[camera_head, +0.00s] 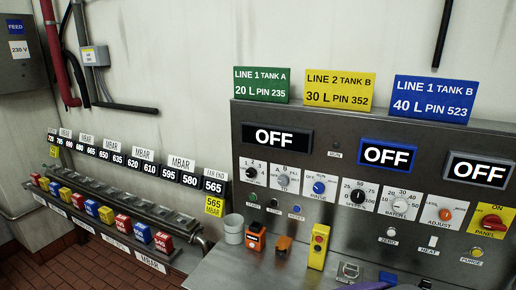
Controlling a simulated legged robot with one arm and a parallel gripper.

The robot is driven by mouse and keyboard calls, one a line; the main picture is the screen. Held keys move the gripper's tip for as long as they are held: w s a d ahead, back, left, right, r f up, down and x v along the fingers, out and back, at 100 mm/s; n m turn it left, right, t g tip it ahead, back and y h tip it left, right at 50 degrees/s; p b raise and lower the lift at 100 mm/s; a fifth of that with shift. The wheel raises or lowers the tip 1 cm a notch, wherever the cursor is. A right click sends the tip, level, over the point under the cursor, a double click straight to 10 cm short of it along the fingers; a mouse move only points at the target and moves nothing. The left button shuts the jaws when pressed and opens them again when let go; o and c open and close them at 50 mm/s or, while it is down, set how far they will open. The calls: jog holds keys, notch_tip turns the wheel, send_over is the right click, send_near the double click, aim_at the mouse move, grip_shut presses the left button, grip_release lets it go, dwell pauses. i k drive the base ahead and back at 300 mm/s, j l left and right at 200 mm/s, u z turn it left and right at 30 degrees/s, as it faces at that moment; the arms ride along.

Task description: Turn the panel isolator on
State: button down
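The panel isolator is a red rotary handle (493,222) on a yellow plate (480,212) at the far right of the grey control panel (335,150). The plate is marked ON above the handle and PANEL below it. The handle lies roughly sideways, and its exact pointing is too small to read. The right edge of the picture cuts the plate. Three displays on the panel read OFF: left (277,139), middle (387,155) and right (478,170). I cannot make out my gripper in this view.
A purge button (476,252) sits below the isolator, with a heat switch (433,241) and adjust knob (446,215) to its left. A yellow pendant box (318,246), orange devices (256,238) and a white cup (233,229) stand before the panel. Pipework with coloured tags runs left.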

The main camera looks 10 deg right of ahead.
aim_at(491, 223)
jog(key=z, duration=2)
jog(key=l+z, duration=0.15)
jog(key=z, duration=0.3)
jog(key=l+z, duration=0.2)
jog(key=z, duration=0.25)
